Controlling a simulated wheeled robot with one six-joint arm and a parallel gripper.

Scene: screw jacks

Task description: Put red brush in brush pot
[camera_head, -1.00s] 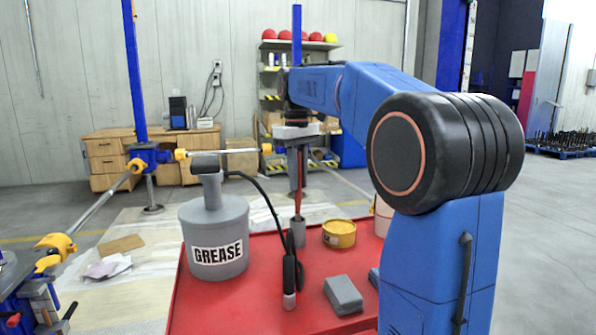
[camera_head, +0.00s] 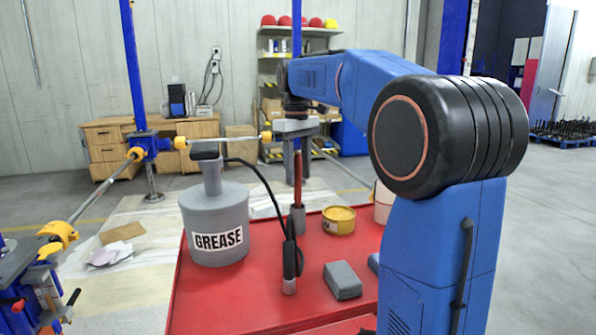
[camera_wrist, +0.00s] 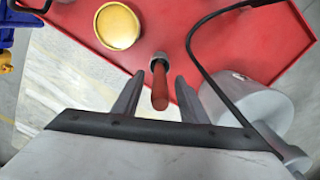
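The red brush (camera_head: 298,180) stands roughly upright with its lower end in the small grey brush pot (camera_head: 298,219) on the red table top. In the wrist view, the red handle (camera_wrist: 160,88) points up at the camera, and the pot's rim (camera_wrist: 160,59) shows behind it. My gripper (camera_head: 297,178) is above the pot, pointing down. In the wrist view, the fingers of my gripper (camera_wrist: 158,92) are apart, one on each side of the handle, with gaps on both sides. The brush bristles are hidden in the pot.
A grey GREASE tub (camera_head: 214,222) with a black hose stands left of the pot. A yellow tin (camera_head: 339,220) is to the right. A grey block (camera_head: 342,280) and a black hose end (camera_head: 290,262) are nearer. The red table (camera_head: 215,293) is bare at front left.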

